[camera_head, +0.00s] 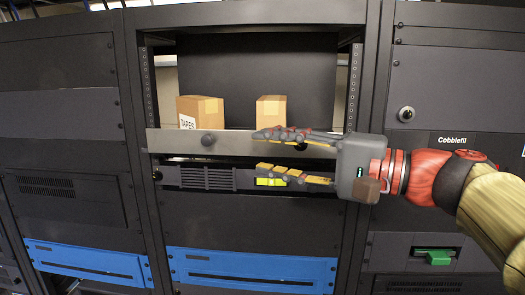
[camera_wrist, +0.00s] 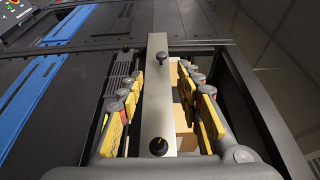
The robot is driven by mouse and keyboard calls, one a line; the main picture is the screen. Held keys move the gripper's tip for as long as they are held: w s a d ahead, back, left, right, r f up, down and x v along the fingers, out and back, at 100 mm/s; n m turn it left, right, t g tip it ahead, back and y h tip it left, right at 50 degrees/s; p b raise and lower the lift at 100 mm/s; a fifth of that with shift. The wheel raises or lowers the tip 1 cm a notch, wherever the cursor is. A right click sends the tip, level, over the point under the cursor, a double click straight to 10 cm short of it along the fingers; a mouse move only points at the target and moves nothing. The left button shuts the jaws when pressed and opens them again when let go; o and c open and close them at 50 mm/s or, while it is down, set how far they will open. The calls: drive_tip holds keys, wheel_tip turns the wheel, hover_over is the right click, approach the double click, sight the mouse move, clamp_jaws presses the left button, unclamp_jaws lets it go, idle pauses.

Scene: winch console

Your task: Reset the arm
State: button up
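My gripper (camera_head: 268,152) is in front of the rack's middle bay, with my arm reaching in from the right. Its two yellow-padded fingers are spread wide apart, one above the other in the head view. In the wrist view my gripper (camera_wrist: 156,72) has its fingers on either side of a grey metal bar (camera_wrist: 158,95). The bar (camera_head: 235,143) is the front of a shelf or drawer in the head view. Gaps show between the fingers and the bar, and nothing is gripped. Two black knobs stand on the bar, a far one (camera_wrist: 161,57) and a near one (camera_wrist: 158,146).
Two cardboard boxes, one marked TAPES (camera_head: 201,112) and a smaller one (camera_head: 271,111), stand behind the bar. A vented panel (camera_head: 205,178) lies below it. Blue panels (camera_head: 250,268) sit lower. A green handle (camera_head: 438,257) is on the right cabinet. Space in front looks clear.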

drive_tip(key=d+f+g+h+b, duration=0.1)
drive_tip(key=d+f+h, duration=0.25)
drive_tip(key=f, duration=0.75)
drive_tip(key=d+f+h, duration=0.2)
drive_tip(key=f+h, duration=0.2)
drive_tip(key=f, duration=0.7)
drive_tip(key=s+d+f+n+h+b, duration=0.1)
drive_tip(key=s+d+f+h+b, duration=0.1)
drive_tip(key=f, duration=0.7)
drive_tip(key=s+d+f+n+g+h+b, duration=0.1)
drive_tip(key=s+d+f+n+h+b, duration=0.1)
drive_tip(key=s+d+f+b, duration=0.3)
drive_tip(key=s+d+f+n+h+b, duration=0.2)
drive_tip(key=s+f, duration=0.7)
drive_tip(key=f, duration=0.6)
drive_tip(key=shift+d+g+h+b, duration=0.3)
drive_tip(key=shift+d+h+b, duration=0.8)
drive_tip(key=shift+d, duration=0.7)
